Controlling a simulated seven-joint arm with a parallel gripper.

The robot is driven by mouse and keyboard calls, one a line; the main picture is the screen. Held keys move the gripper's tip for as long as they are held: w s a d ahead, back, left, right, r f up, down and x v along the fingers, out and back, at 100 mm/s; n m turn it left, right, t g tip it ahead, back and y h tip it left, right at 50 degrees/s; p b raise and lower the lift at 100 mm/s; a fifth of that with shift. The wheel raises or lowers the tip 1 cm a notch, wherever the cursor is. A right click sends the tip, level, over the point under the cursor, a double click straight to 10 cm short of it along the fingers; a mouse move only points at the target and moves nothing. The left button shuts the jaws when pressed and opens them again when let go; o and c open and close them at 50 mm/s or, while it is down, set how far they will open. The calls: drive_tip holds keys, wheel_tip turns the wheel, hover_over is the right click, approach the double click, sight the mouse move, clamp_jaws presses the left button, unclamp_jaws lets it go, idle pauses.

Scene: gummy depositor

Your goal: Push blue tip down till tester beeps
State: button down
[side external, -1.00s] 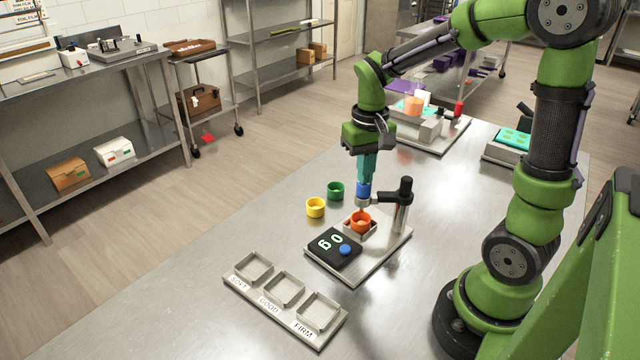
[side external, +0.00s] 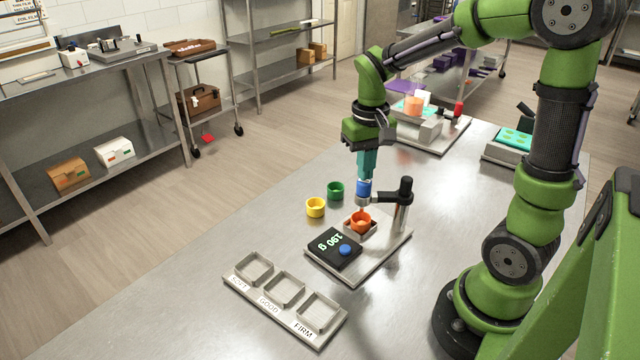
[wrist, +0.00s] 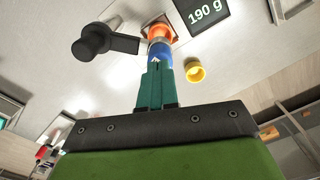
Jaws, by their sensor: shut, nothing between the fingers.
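The tester is a light plate (side external: 374,262) on the steel table with a black display (side external: 333,247) that reads 190 g, also legible in the wrist view (wrist: 206,12). The blue tip (side external: 363,188) is upright in the black-knobbed holder arm (side external: 395,196), above an orange cup (side external: 360,222) in a square seat. My gripper (side external: 364,178) has its teal fingers shut with nothing between them, and their ends are at the top of the blue tip. In the wrist view my gripper (wrist: 155,68) meets the blue tip (wrist: 159,53). The exact contact is hard to see.
A yellow cup (side external: 315,208) and a green cup (side external: 335,191) stand left of the tester. A three-section tray (side external: 284,302) labelled SOFT, GOOD and FIRM lies in front. Other equipment (side external: 430,130) stands at the table's back. The table's left part is clear.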

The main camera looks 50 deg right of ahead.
drive_tip(key=shift+r, duration=2.45)
drive_tip(key=shift+w, duration=0.1)
drive_tip(key=shift+a+f, duration=0.1)
drive_tip(key=shift+f, duration=0.25)
drive_tip(key=s+a+r+n+t+y, duration=0.2)
drive_tip(key=s+a+r+t, duration=0.2)
drive_tip(key=s+a+t, duration=0.3)
drive_tip(key=shift+s+a+r, duration=0.25)
drive_tip(key=shift+a+r, duration=0.1)
drive_tip(key=shift+a, duration=1.7)
